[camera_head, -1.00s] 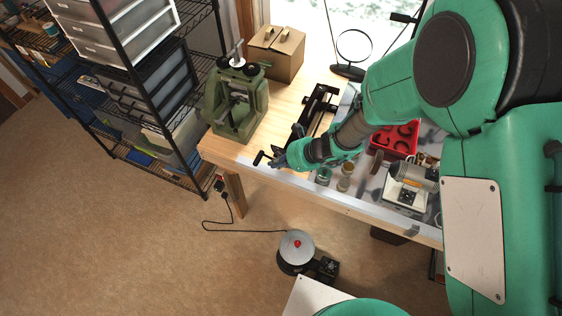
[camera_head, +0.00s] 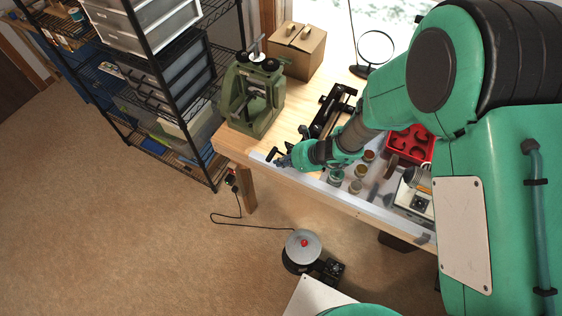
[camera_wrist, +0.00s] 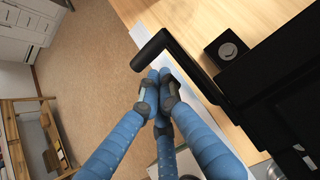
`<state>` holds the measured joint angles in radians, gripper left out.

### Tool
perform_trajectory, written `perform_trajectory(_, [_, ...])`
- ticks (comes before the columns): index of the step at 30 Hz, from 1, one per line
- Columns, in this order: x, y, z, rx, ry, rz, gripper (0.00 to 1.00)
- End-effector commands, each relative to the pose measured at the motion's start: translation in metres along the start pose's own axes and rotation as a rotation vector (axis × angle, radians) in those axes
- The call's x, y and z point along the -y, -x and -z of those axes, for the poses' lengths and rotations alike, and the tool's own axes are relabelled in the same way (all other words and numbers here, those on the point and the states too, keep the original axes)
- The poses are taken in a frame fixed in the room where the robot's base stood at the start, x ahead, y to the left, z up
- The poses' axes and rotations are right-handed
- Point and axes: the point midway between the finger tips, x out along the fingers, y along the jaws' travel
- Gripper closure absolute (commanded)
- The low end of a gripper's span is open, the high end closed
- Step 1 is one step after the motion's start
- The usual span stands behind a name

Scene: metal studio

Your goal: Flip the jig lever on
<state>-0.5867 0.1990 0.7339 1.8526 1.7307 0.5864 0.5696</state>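The jig (camera_head: 335,108) is a long black metal fixture on the wooden table, left of my forearm. In the wrist view its dark body (camera_wrist: 285,85) fills the right side. Its lever (camera_wrist: 180,62), a black arm with a rounded grip, sticks out past the table's edge strip. The lever's end also shows in the camera_head view (camera_head: 272,154). My gripper (camera_wrist: 159,78) has blue fingers with their tips drawn together and nothing seen between them. The tips are right beside the lever; I cannot tell whether they touch it. In the camera_head view my gripper (camera_head: 284,161) is small and partly hidden.
A green press (camera_head: 252,98) stands left of the jig, with a cardboard box (camera_head: 297,50) behind. Small jars (camera_head: 336,177) and a red tray (camera_head: 409,146) lie right of my wrist. Wire shelving (camera_head: 165,95) stands left. A round device (camera_head: 301,247) with a cable sits below the table.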

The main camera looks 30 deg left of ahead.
Motion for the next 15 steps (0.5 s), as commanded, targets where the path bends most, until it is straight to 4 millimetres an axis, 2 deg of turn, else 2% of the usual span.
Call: perform_trajectory(15, [-0.0002, -0.0001, -0.0033, 0.053, 0.0, -0.002, 1.0])
